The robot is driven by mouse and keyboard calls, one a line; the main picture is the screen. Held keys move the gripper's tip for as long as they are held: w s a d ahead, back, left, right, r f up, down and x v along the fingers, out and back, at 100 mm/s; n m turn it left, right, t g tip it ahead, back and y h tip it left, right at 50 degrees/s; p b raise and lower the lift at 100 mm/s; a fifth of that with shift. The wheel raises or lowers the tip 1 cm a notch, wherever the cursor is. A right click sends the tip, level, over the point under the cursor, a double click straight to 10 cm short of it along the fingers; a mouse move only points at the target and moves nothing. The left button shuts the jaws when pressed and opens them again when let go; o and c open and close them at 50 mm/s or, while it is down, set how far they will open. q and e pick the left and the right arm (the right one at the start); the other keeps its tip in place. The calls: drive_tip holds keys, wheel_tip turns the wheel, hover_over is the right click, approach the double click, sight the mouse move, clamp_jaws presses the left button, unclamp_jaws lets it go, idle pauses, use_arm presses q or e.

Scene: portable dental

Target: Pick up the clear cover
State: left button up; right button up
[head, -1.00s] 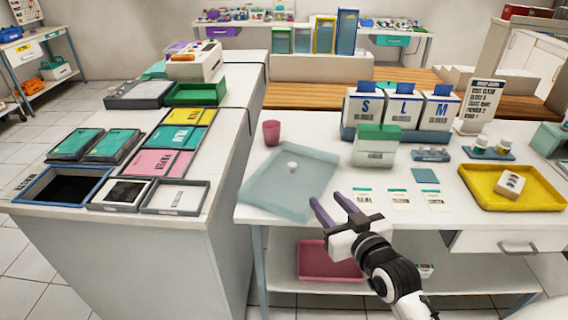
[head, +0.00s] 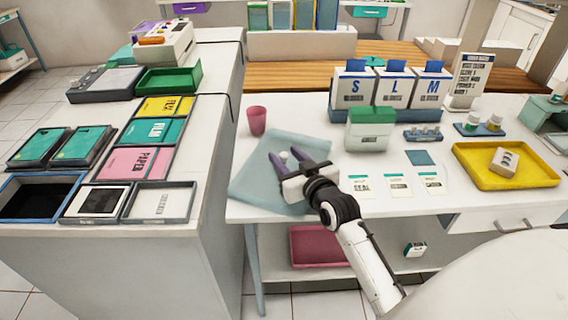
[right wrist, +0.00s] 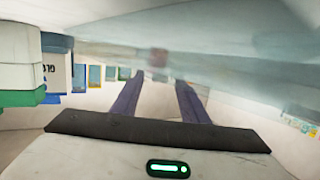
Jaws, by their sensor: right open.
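The clear cover (head: 258,180) is a flat, pale blue see-through sheet with a small white knob (head: 284,155). It lies on the white table near its left end. My right gripper (head: 285,154) is over the cover, its two purple fingers open with the knob showing between their tips. I cannot tell whether the fingers touch the knob. In the right wrist view the open fingers (right wrist: 157,85) point ahead, with the cover's translucent surface (right wrist: 230,70) across the upper part. My left gripper is not in view.
A pink cup (head: 257,121) stands just behind the cover. A green-and-white box (head: 370,130) and several labelled cards (head: 397,184) are right of the gripper. A yellow tray (head: 480,176) is at the right. The counter with trays (head: 140,215) is at the left.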

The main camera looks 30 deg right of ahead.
drive_tip(key=shift+x, duration=0.9)
clamp_jaws()
